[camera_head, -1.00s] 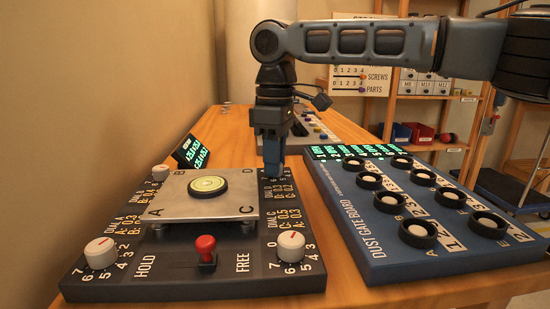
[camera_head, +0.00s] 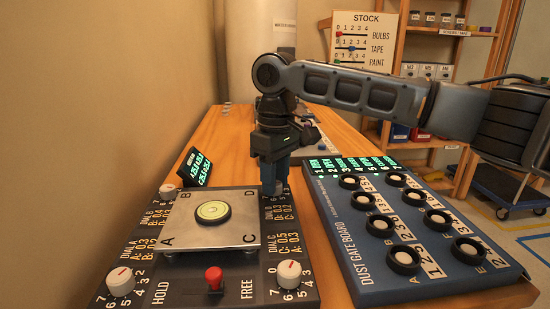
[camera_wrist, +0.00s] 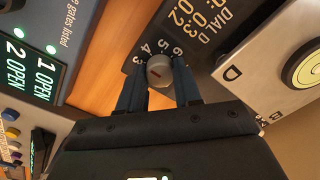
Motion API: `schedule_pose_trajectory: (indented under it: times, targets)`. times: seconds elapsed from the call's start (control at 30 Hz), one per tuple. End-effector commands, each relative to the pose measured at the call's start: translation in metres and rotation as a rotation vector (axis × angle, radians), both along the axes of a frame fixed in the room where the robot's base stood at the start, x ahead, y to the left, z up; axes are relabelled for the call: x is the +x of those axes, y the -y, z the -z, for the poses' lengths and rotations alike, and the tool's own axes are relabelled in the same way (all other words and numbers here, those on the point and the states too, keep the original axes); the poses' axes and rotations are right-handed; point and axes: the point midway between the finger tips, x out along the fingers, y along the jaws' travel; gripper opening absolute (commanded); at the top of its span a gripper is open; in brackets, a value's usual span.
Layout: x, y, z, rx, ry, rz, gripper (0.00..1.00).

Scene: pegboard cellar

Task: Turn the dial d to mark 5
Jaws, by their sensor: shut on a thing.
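Dial d (camera_wrist: 159,72) is a small pale round knob with a short red line on its top, at corner D of the dark dial board (camera_head: 290,220). In the wrist view the numbers 3, 4 and 6 can be read around its far side. I cannot tell exactly which mark the red line meets. My gripper (camera_head: 273,188) points down over that corner in the head view and mostly hides the knob. In the wrist view its two blue fingers (camera_wrist: 160,88) stand on either side of the knob, shut on it.
A metal plate (camera_head: 180,235) with a round bubble level (camera_head: 213,211) is left of my gripper. A red-knobbed HOLD/FREE lever (camera_head: 214,278) and other white dials (camera_head: 289,273) are nearer. The blue dust gate board (camera_head: 345,262) lies to the right. A small green-lit screen (camera_head: 193,168) stands behind.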

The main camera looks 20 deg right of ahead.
Motion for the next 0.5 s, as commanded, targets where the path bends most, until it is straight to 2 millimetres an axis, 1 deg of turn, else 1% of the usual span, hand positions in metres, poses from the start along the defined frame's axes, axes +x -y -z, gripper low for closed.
schedule_pose_trajectory:
  times: [0.03,0.5]
  targets:
    - [-0.0016,-0.0014,-0.0076,0.005,-0.007,0.041,0.03]
    - [-0.0029,-0.002,-0.0078,0.003,-0.012,0.399,0.03]
